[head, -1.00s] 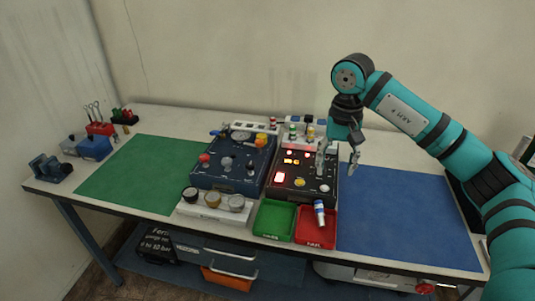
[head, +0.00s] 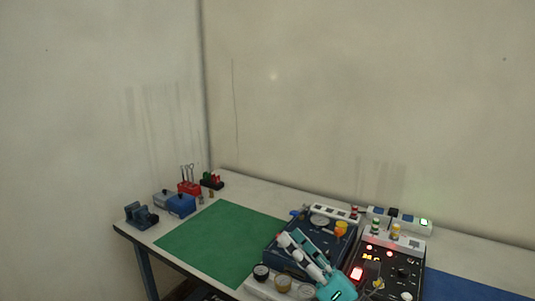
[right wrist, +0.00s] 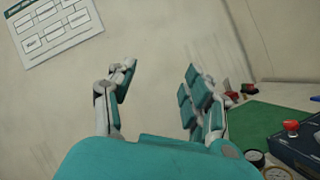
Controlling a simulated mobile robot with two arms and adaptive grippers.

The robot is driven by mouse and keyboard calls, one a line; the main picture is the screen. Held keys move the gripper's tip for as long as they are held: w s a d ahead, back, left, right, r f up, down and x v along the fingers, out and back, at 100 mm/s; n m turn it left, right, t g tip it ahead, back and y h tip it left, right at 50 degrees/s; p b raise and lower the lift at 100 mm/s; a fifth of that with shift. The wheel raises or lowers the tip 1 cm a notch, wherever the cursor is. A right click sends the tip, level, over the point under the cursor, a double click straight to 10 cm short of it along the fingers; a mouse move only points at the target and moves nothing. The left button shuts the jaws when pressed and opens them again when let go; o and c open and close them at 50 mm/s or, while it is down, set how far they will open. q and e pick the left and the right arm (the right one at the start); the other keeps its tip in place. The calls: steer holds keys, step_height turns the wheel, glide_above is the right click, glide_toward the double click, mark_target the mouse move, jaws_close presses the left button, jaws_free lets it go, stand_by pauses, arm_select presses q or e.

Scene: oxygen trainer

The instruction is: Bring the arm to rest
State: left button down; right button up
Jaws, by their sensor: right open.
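My right gripper (head: 289,237) shows at the bottom of the head view, in front of the blue trainer box (head: 276,252) and hiding part of it. Only the gripper and a bit of the teal wrist show there; the rest of the arm is out of frame. In the right wrist view the two fingers of the gripper (right wrist: 159,72) stand apart with nothing between them, against the wall. I cannot tell how far the gripper is above the table. My left gripper is not in view.
The black panel (head: 373,270) with lit displays stands right of the gripper. The green mat (head: 215,240) is clear. A wall chart (right wrist: 55,28) hangs behind.

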steer(key=w+d+f+m+t+h, duration=0.1)
steer(key=d+f+m+t+h, duration=0.2)
steer(key=m+h, duration=0.4)
steer(key=w+d+f+m+t+h, duration=0.1)
steer(key=d+f+m+h, duration=0.35)
steer(key=m, duration=0.45)
steer(key=s+d+f+m+g+h, duration=0.35)
steer(key=f+m, duration=0.25)
steer(key=f, duration=0.2)
steer(key=s+d+f+m+g+h, duration=0.2)
steer(key=s+d+f+m+g, duration=0.15)
steer(key=f+m, duration=0.3)
steer(key=s+d+f+m+g, duration=0.1)
steer(key=s+f+m+g, duration=0.2)
steer(key=s+f+g, duration=0.5)
steer(key=s+f+m+g, duration=0.1)
steer(key=s+f+m, duration=0.4)
steer(key=s, duration=0.7)
step_height(320, 180, down, 27)
steer(key=s+n+g, duration=0.2)
steer(key=s+d+f, duration=0.3)
steer(key=s+f, duration=1.1)
steer(key=s, duration=0.2)
steer(key=shift+s+f+g, duration=0.25)
steer(key=shift+f+g, duration=0.05)
steer(key=shift+g, duration=0.1)
